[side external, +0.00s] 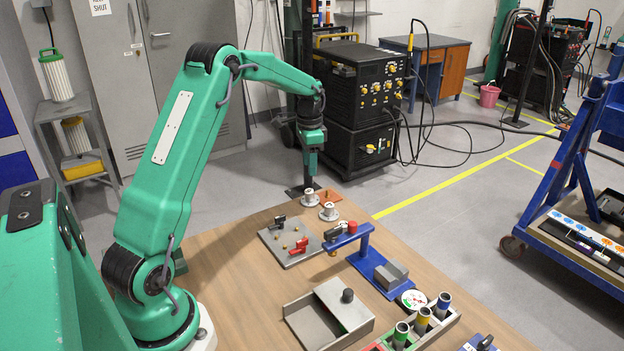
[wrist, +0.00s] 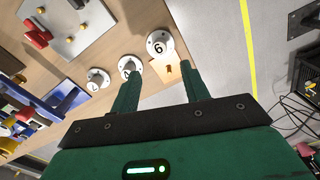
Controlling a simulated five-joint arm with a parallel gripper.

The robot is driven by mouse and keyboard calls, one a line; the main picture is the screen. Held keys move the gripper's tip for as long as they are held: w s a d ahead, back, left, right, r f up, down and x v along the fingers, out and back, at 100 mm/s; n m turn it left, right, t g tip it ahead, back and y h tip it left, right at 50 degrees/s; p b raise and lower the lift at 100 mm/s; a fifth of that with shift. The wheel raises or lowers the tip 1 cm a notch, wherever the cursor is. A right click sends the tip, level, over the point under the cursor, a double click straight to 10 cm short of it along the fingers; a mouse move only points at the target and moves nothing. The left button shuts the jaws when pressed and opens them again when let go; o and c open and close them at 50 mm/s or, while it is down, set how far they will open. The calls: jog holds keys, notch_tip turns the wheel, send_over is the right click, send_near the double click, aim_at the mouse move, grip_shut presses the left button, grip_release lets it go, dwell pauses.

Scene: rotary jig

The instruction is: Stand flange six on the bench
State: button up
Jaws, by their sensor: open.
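In the wrist view, a white round flange marked 6 (wrist: 160,44) stands on the wooden bench, number facing up, beyond my fingertips. A second flange (wrist: 125,63) is partly covered by my left finger, and its number is hard to read. A third (wrist: 97,78) lies farther left. My gripper (wrist: 158,70) is open and empty, pointing down above the bench's far edge in the side view (side external: 309,183).
An orange piece (wrist: 172,68) lies by flange 6. A blue jig (side external: 365,262) with an arm, a grey tray (side external: 315,322) and colored cups (side external: 422,321) stand nearer. Open bench lies at left.

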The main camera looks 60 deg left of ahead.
jog(key=shift+r, duration=1.45)
jog(key=s+d+r+n+t, duration=0.1)
jog(key=s+d+r, duration=0.45)
jog(key=d, duration=0.25)
jog(key=s+d+r+n+t, duration=0.1)
jog(key=s+d+r+t, duration=0.1)
jog(key=s+d+r, duration=0.4)
jog(key=s+d+n+t, duration=0.1)
jog(key=s+d+t, duration=0.1)
jog(key=s+d, duration=0.9)
jog(key=s+f, duration=0.1)
jog(key=s, duration=0.2)
jog(key=shift+d+n+t, duration=0.3)
